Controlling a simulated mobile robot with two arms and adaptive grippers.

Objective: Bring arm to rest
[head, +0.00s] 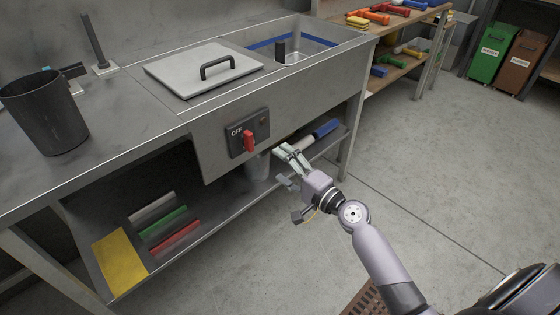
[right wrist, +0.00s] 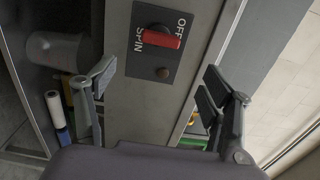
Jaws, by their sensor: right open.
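My right gripper (head: 287,168) is open and empty in front of the steel bench, below and to the right of the switch panel. In the right wrist view its two fingers (right wrist: 160,88) stand wide apart with nothing between them. The switch panel (head: 246,135) has a red handle (head: 249,141) and the word OFF. In the right wrist view the red handle (right wrist: 162,37) lies between the words OFF and SPIN, beyond the fingers and apart from them. My left gripper does not show.
The steel bench (head: 205,150) carries a lidded basin (head: 205,68) and a dark bucket (head: 45,110). Its lower shelf (head: 215,215) holds coloured bars and a blue-ended roll (head: 322,131). Green (head: 489,55) and brown (head: 524,62) bins stand at the back right. The floor (head: 440,160) to the right is clear.

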